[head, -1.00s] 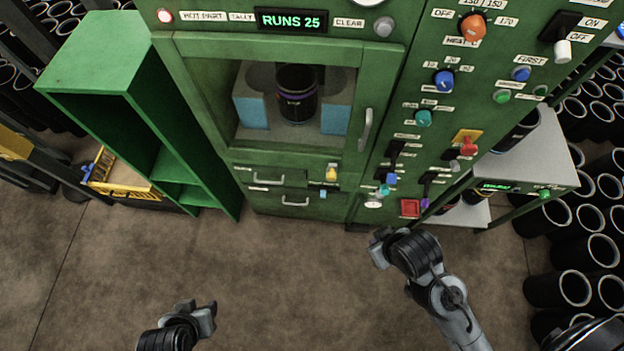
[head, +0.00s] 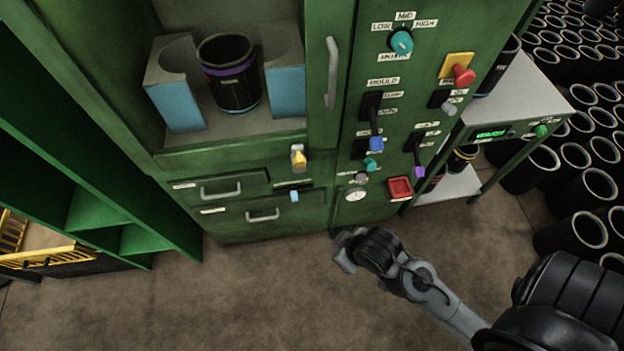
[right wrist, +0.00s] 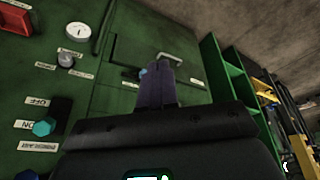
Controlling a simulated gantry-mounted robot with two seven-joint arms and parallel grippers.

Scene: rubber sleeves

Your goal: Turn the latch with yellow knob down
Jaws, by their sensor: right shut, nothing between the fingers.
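The latch with the yellow knob (head: 299,157) is on the green machine's front, below the window opening and right of the upper drawer. Its knob is at the top of a small pale plate. I cannot make it out in the right wrist view. My right gripper (head: 343,250) is low in front of the machine, below and right of the latch and apart from it. In the right wrist view its fingers (right wrist: 158,75) are together and empty, pointing at the lower drawer front. My left gripper is out of view.
A light blue knob (head: 294,196) is just below the latch. Two drawer handles (head: 221,190) are to the left. Levers with blue (head: 376,144) and purple (head: 419,172) ends, a dial (head: 355,195) and a red square (head: 400,188) are to the right. The floor in front is clear.

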